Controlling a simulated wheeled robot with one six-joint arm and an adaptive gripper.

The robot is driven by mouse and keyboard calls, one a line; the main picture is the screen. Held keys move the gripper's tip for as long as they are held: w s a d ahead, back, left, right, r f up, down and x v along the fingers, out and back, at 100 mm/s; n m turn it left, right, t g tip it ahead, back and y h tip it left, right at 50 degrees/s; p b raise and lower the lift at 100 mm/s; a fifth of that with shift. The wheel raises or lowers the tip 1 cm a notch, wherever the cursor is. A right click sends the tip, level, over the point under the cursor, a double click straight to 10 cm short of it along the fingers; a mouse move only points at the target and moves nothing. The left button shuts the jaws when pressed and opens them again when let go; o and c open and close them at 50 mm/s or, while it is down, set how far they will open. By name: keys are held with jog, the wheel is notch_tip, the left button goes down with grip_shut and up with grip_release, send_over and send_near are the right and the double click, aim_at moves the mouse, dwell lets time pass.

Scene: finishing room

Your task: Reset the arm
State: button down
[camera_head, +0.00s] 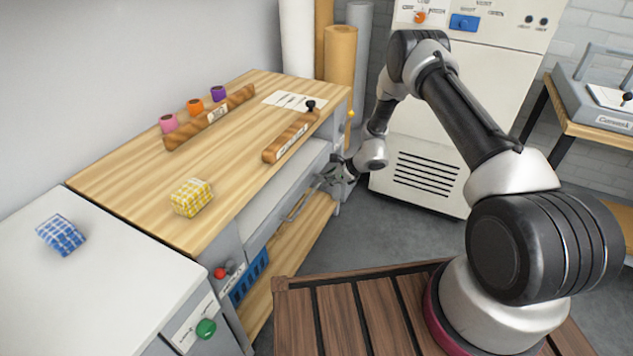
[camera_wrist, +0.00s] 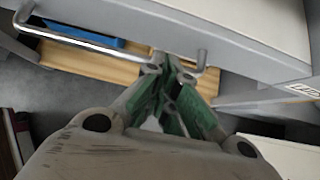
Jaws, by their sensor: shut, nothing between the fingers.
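My arm reaches from its base at the right over to the wooden bench. My gripper (camera_head: 335,174) is low at the front of the bench, close to a drawer under the top. In the wrist view my gripper (camera_wrist: 175,75) has its green-padded fingers together with nothing between them. A metal bar handle (camera_wrist: 110,45) on the pale drawer front (camera_wrist: 230,35) runs beside the fingertips. The fingertips look very close to the handle's right end; I cannot tell whether they touch it.
The wooden bench (camera_head: 240,155) carries a yellow checked bundle (camera_head: 191,197), a wooden rack with pink, orange and purple items (camera_head: 210,116) and a labelled wooden block (camera_head: 291,136). A blue checked bundle (camera_head: 60,235) lies on the white cabinet (camera_head: 110,285). A white machine (camera_head: 430,150) stands behind my arm.

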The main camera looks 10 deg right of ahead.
jog(key=v, duration=0.9)
jog(key=shift+w, duration=0.15)
jog(key=s+d+r+n+g, duration=0.1)
jog(key=s+r+n+g, duration=0.15)
jog(key=s+n, duration=0.35)
jog(key=s+d+r+n+g, duration=0.1)
jog(key=s+r+n+g, duration=0.15)
jog(key=s, duration=0.55)
jog(key=s+d+r+n+t+h, duration=0.1)
jog(key=s+d+r+n, duration=0.3)
jog(key=s+r, duration=0.5)
jog(key=s+d+r+n+t+h, duration=0.2)
jog(key=s+d+r+n+h, duration=0.2)
jog(key=r, duration=1.3)
jog(key=s+d+r+n+t+h, duration=0.1)
jog(key=s+d+r+n, duration=0.5)
jog(key=s+r, duration=0.8)
jog(key=shift+n+h, duration=0.7)
jog(key=shift+n, duration=0.45)
jog(key=shift+d, duration=0.1)
